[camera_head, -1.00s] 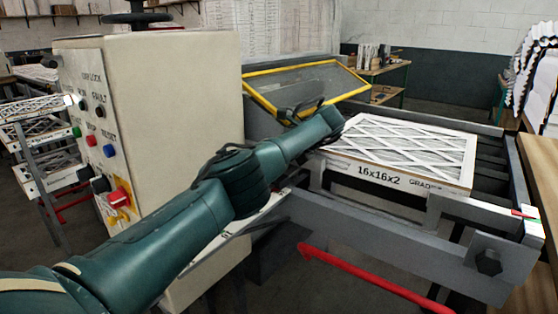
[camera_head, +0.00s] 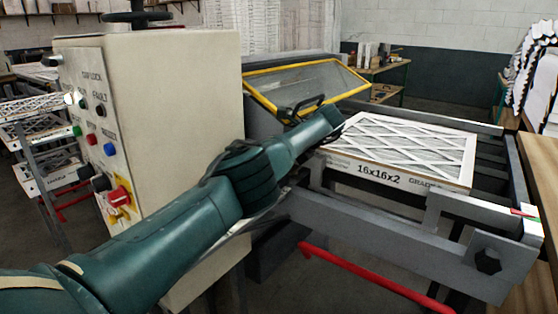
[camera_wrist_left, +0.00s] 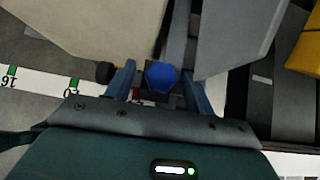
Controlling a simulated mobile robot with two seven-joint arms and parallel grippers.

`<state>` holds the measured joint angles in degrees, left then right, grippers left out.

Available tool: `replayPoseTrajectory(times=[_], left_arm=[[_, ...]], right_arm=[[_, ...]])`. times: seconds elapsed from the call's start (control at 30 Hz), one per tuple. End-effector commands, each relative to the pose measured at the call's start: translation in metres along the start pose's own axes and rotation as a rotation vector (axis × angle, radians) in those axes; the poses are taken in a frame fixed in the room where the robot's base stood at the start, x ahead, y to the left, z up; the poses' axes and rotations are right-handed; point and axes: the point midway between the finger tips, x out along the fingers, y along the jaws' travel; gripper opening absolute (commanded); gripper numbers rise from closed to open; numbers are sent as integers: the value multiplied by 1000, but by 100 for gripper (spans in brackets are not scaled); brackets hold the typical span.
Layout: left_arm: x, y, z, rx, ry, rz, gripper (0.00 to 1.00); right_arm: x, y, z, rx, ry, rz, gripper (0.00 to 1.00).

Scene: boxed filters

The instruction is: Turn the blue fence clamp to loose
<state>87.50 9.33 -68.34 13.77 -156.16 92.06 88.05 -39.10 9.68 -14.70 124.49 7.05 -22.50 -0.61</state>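The blue fence clamp (camera_wrist_left: 161,76) is a small faceted knob in the middle of the left wrist view. My left gripper (camera_wrist_left: 162,78) has its two blue-grey fingers apart, one on each side of the knob. A narrow gap seems to show beside the knob; contact is hard to tell. In the head view my left arm reaches across the machine, and its gripper and the clamp are hidden behind the arm. My right gripper is in neither view.
A control box (camera_head: 185,120) with buttons stands left of my arm. A yellow-framed guard (camera_head: 305,85) is behind it. A filter marked 16x16x2 (camera_head: 405,150) lies on the grey frame (camera_head: 400,225) at right. A scale strip (camera_wrist_left: 35,86) with green marks runs beside the clamp.

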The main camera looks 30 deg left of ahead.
Motion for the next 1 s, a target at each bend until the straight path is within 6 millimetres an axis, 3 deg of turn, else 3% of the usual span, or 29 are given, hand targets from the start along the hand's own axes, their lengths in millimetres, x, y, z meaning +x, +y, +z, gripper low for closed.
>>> replayPoseTrajectory(times=[0.63,1.0], left_arm=[[-2,-2,2,11,-4,-29,58],[0,0,0,113,-3,-129,58]], right_arm=[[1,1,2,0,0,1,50],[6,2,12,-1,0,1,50]])
